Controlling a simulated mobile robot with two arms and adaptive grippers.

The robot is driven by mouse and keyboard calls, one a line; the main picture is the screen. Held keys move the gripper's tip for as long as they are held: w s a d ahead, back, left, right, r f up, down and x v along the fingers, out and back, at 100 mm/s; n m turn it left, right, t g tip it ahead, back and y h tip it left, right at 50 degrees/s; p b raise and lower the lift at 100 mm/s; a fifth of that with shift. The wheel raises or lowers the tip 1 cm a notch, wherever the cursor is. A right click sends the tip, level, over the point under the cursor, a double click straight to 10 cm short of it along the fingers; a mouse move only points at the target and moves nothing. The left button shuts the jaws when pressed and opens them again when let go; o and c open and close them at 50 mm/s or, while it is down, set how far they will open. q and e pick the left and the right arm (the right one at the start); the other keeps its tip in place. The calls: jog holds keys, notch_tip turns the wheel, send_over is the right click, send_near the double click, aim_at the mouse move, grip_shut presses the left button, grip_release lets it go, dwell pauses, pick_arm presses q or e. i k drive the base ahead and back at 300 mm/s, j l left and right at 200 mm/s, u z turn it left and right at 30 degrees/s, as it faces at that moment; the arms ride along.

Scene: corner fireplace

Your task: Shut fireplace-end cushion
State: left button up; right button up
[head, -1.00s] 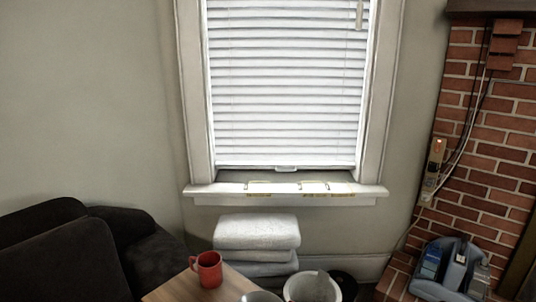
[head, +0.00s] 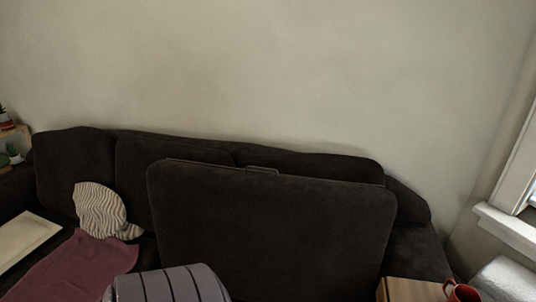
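The fireplace-end seat cushion (head: 270,235) of the dark sofa (head: 75,165) stands raised, its broad dark face upright in front of the backrest at the right end. A small tab or strap (head: 262,170) shows at its top edge. Its lower edge is cut off by the bottom of the picture, and the space beneath it is hidden. Neither of my grippers shows in the head view.
A wooden table (head: 412,291) with a red mug (head: 462,292) is at bottom right, near white folded towels (head: 507,279) and the windowsill (head: 512,232). A grey banded object (head: 172,284) is at bottom centre-left. A striped pillow (head: 100,210), maroon cloth (head: 75,265) and pale tray (head: 25,240) lie left.

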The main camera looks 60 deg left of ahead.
aim_at(276, 236)
jog(key=u, duration=1.85)
